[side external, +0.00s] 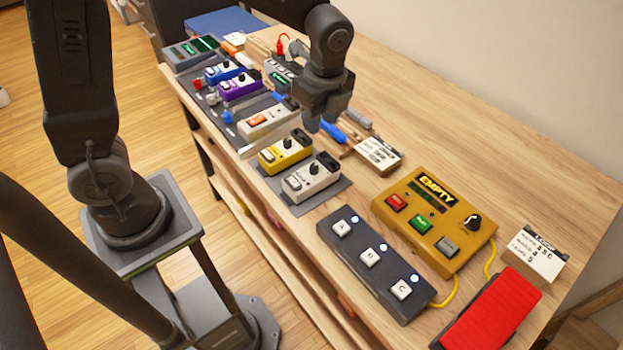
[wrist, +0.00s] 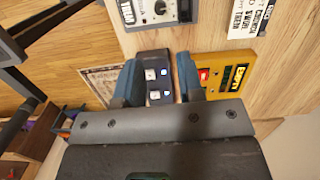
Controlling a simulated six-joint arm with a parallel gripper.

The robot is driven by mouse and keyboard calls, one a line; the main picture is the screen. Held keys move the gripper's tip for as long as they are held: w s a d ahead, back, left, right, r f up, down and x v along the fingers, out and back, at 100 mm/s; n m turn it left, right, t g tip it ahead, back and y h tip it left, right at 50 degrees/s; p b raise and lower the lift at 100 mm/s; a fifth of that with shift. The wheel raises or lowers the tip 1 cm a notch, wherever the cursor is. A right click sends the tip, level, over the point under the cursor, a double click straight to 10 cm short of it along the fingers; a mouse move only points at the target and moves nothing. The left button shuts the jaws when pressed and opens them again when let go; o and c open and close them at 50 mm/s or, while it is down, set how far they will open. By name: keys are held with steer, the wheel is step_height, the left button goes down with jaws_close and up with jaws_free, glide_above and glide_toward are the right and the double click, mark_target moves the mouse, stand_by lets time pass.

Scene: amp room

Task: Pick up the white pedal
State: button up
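The white pedal (side external: 312,178) stands on a grey mat on the wooden bench, in front of the yellow pedal (side external: 285,152). It has a dark knob and a pale footswitch. A second off-white pedal with an orange button (side external: 268,122) stands further back. My gripper (side external: 325,124) hangs above the bench, behind and above the white pedal and apart from it. In the wrist view my gripper (wrist: 160,82) is open, its two blue fingers apart with nothing held. A pale pedal with a knob (wrist: 158,10), probably the white one, is cut off at the top edge there.
A dark A-B-C switch box (side external: 376,262) and an orange-yellow box marked EMPTY (side external: 435,215) stand nearer the camera. A red pedal (side external: 492,312) is at the front right. Small cards (side external: 378,152) stand behind. Purple (side external: 240,86) and blue pedals are further back. Bare bench lies along the wall.

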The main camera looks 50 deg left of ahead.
mark_target(315, 166)
steer(key=f, duration=0.4)
steer(key=a+f, duration=0.1)
steer(key=f, duration=0.9)
steer(key=shift+w+a+f, duration=0.1)
steer(key=shift+a+f, duration=0.05)
steer(key=shift+a, duration=0.25)
steer(key=shift+c, duration=0.3)
jaws_close()
